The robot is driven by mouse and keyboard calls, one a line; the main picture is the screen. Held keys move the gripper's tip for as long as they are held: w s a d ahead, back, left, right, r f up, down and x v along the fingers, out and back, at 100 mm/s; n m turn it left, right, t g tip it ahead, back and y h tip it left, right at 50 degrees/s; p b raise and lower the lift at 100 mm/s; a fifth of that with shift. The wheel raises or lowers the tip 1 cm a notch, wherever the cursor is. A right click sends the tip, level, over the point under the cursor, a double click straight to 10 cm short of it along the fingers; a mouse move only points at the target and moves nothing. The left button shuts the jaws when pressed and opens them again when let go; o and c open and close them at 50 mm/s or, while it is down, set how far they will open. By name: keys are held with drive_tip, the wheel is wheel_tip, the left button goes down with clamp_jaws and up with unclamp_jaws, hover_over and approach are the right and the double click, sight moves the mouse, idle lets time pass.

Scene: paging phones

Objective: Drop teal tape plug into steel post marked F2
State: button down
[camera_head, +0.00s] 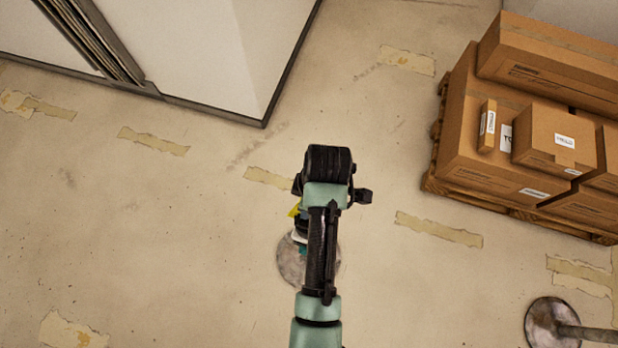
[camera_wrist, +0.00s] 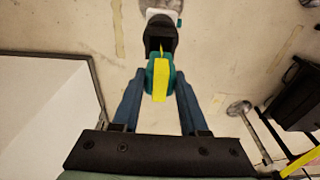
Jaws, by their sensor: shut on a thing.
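My gripper (camera_wrist: 160,88) is shut on a teal plug with a yellow tape face (camera_wrist: 160,82), held between its blue fingers in the wrist view. Just beyond it is a black post head (camera_wrist: 160,38) with a dark slot and a white plate. A thin yellow tip of the plug points at this slot; I cannot tell whether it has entered. The post's round steel base (camera_head: 290,264) shows in the head view, partly behind my arm. A bit of yellow (camera_head: 294,210) shows beside my wrist. No F2 marking is readable.
Another post with a round base (camera_head: 548,322) stands at the lower right. Cardboard boxes (camera_head: 555,140) on a wooden pallet (camera_head: 440,187) fill the upper right. A white partition (camera_head: 215,50) stands at the upper left. The floor on the left is clear, with worn tape pieces.

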drive_tip(key=shift+f+b, duration=1.75)
drive_tip(key=shift+f, duration=1.5)
drive_tip(key=shift+p, duration=0.5)
drive_tip(key=shift+f, duration=0.25)
drive_tip(key=shift+r, duration=0.35)
drive_tip(key=shift+r+p, duration=0.35)
drive_tip(key=shift+p, duration=0.15)
drive_tip(key=shift+r, duration=0.2)
drive_tip(key=shift+f, duration=0.85)
drive_tip(key=shift+r, duration=0.2)
